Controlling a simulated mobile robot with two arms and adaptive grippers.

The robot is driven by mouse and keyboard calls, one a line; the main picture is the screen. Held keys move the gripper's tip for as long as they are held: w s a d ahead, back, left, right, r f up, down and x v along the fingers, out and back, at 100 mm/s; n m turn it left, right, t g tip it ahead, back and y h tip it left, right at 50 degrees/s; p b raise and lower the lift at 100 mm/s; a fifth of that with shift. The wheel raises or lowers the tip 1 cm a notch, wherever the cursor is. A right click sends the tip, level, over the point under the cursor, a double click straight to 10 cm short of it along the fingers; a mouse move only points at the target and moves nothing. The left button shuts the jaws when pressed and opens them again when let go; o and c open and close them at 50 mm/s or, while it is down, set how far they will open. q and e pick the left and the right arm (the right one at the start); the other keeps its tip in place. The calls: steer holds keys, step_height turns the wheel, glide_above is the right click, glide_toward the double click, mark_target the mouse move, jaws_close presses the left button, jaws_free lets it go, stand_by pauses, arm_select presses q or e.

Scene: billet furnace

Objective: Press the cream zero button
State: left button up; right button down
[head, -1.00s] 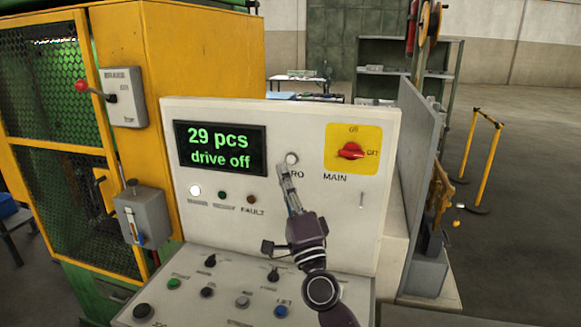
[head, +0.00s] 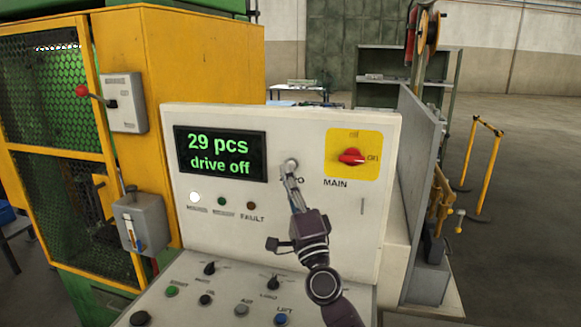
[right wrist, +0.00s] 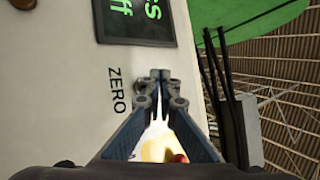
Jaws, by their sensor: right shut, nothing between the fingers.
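The cream zero button (head: 291,162) is a small round button on the upright white panel (head: 335,225), right of the display. My right gripper (head: 288,172) is shut and empty, its fingertips over the lower part of the button. Whether they touch it, I cannot tell. The gripper also covers most of the ZERO label in the head view. In the right wrist view the closed fingertips (right wrist: 160,77) are beside the ZERO label (right wrist: 115,91), and the button is hidden behind them. The display (head: 220,153) reads "29 pcs drive off". My left gripper is not in view.
A red MAIN switch (head: 351,156) on a yellow plate is right of the button. A white lamp (head: 194,197) is lit below the display. The sloping desk below holds several knobs and buttons, including a blue one (head: 281,319). A yellow mesh cage (head: 45,130) stands at left.

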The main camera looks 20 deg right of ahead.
steer(key=shift+w, duration=0.1)
stand_by(0.7)
steer(key=shift+w+d, duration=0.25)
steer(key=shift+w, duration=0.05)
steer(key=shift+w+d+b, duration=0.25)
steer(key=shift+w+b, duration=0.1)
steer(key=shift+b, duration=0.1)
stand_by(0.6)
steer(key=shift+s+a+r, duration=0.1)
steer(key=shift+s, duration=0.05)
steer(key=shift+s+a+p, duration=0.35)
steer(key=shift+s+p, duration=0.2)
steer(key=shift+s, duration=0.1)
steer(key=s+a+p, duration=0.1)
steer(key=s, duration=0.1)
steer(key=s+a+p, duration=0.1)
steer(key=s+a, duration=0.1)
stand_by(0.6)
